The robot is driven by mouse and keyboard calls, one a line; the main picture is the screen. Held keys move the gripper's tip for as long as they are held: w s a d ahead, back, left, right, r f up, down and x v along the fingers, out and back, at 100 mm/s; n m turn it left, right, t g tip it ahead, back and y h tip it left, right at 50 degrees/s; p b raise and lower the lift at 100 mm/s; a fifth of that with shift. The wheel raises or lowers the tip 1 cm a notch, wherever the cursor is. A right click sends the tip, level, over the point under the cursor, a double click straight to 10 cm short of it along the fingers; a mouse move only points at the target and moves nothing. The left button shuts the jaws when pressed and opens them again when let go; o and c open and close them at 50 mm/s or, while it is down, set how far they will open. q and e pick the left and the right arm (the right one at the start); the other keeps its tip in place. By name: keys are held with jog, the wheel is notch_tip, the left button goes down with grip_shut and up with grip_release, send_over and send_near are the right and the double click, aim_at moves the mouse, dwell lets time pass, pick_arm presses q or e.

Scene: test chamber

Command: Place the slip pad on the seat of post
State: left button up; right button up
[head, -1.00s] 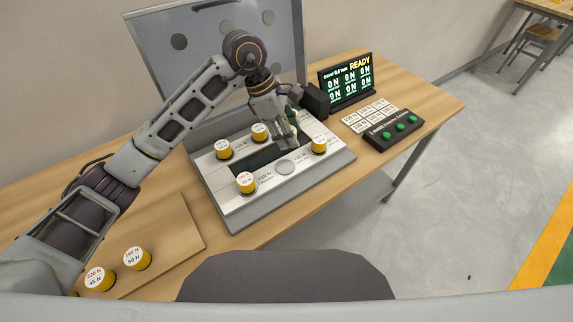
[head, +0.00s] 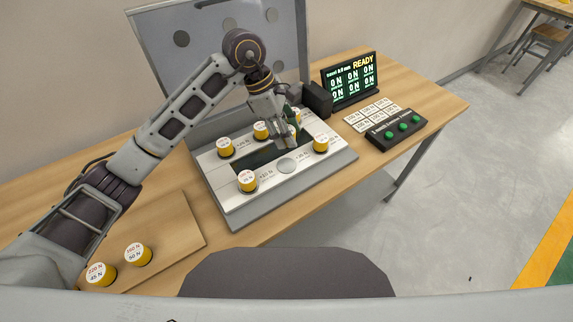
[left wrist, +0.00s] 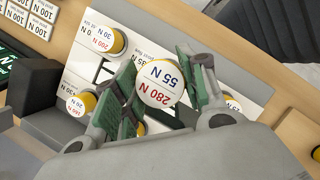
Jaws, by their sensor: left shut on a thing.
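My left gripper (head: 286,141) is shut on a round pad with a white top marked 280 N and 55 N (left wrist: 160,83). The pad sits between the green-lined fingers in the left wrist view. In the head view the fingers mostly hide it. The gripper is over the white plate of the grey fixture (head: 232,215). A bare grey round seat (head: 287,166) lies in the plate just in front of the fingers. I cannot tell how high the held pad is above the plate. My right gripper is not in view.
Other yellow pads stand on the plate, including front left (head: 246,181) and right (head: 321,145). Two more stand on a wooden board (head: 175,235). The fixture's raised lid (head: 205,60) is behind. A READY display (head: 350,82) and a green-button box (head: 398,127) are at right.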

aim_at(292, 166)
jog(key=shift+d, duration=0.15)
pick_arm(q)
jog(key=shift+f, duration=0.75)
notch_tip(292, 166, down, 4)
jog(key=shift+r+p, duration=0.1)
jog(key=shift+p, duration=0.35)
jog(key=shift+f, duration=0.85)
jog(key=shift+f+p, duration=0.35)
jog(key=shift+f, duration=1.15)
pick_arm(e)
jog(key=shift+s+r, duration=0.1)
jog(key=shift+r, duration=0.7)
